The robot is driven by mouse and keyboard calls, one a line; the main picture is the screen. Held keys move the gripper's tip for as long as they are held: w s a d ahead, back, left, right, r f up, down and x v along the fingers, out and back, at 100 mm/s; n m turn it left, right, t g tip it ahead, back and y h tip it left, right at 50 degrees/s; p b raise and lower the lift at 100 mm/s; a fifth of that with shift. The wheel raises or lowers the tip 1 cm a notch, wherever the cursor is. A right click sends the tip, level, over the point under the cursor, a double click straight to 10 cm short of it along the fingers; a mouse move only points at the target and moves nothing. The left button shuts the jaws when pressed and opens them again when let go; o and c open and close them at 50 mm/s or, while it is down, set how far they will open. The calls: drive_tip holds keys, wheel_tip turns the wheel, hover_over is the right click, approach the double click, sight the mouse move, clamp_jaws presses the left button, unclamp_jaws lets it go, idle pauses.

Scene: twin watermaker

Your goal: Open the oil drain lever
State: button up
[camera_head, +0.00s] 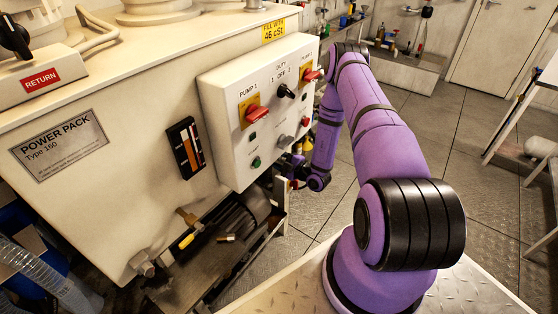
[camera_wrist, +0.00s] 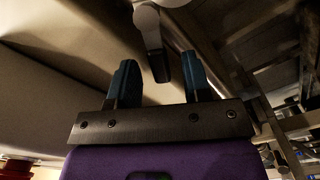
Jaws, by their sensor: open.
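In the wrist view a pale lever (camera_wrist: 152,35), which looks like the drain lever, hangs from a round pivot at the top and ends in a dark grip. My gripper (camera_wrist: 159,68) is open. Its two dark fingers stand on either side of the lever's lower end in the picture, with visible gaps; the depth between them is unclear. In the head view a brass valve with a yellow-tipped handle (camera_head: 187,240) sits low on the tank front; I cannot tell whether it is the same lever. There the control box hides my gripper.
The power pack tank (camera_head: 130,125) and its control box (camera_head: 262,115) are left of my arm. A motor (camera_head: 235,220) and a metal frame lie below the tank. In the wrist view, metal framework (camera_wrist: 265,90) stands close on the right. The floor (camera_head: 440,130) beyond my arm is clear.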

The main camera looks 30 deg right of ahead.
clamp_jaws()
